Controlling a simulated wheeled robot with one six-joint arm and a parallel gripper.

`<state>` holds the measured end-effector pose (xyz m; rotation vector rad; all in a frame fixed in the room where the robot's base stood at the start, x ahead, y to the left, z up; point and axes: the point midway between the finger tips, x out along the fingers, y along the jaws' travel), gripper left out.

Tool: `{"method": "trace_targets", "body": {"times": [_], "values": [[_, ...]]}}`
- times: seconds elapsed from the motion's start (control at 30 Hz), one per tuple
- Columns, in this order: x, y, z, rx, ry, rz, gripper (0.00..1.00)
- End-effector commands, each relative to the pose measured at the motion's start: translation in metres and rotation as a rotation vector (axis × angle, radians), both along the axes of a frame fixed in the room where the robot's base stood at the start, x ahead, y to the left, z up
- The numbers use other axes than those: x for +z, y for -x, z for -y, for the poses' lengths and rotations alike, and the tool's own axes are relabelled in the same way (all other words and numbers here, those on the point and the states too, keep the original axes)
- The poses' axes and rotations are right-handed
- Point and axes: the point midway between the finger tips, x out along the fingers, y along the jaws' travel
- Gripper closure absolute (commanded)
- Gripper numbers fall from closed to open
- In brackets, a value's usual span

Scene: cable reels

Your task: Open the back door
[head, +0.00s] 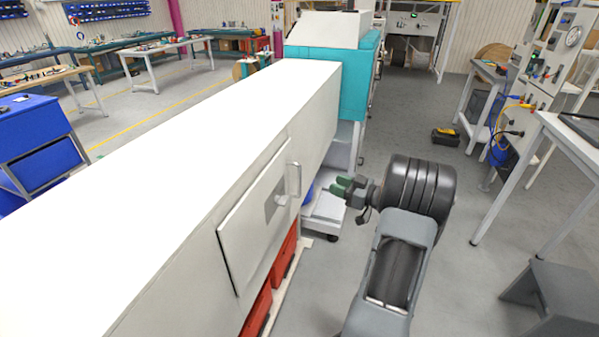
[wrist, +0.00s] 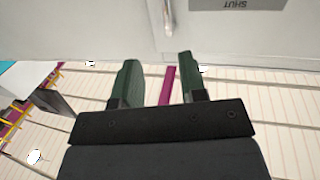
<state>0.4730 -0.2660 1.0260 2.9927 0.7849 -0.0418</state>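The door (head: 255,225) is a pale panel on the long side of a white machine housing, with a grey sign (head: 280,203) on it. It looks closed or nearly so. A vertical bar handle (head: 296,180) is at its right edge. My gripper (head: 342,187), with dark green fingers, is right of the handle and apart from it. In the wrist view my gripper (wrist: 157,62) is open and empty. The handle (wrist: 168,16) is at the top edge there, beyond the fingertips and partly cut off. The sign (wrist: 238,4) reads "SHUT" upside down.
Red boxes (head: 284,258) sit below the door. A teal machine part (head: 330,85) stands at the housing's far end. The floor (head: 470,260) beside my arm is clear.

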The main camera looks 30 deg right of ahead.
Motion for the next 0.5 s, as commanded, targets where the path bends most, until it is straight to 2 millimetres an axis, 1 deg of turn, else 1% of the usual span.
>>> {"method": "trace_targets", "body": {"times": [0.07, 0.17, 0.27, 0.5], "values": [[0.005, 0.001, -0.006, 0.028, -0.029, 0.012, 0.61], [0.008, -0.004, -0.011, 0.039, -0.053, 0.018, 0.61], [0.008, -0.016, -0.019, 0.039, -0.055, 0.013, 0.61], [0.009, -0.056, -0.043, 0.038, -0.055, 0.013, 0.61]]}}
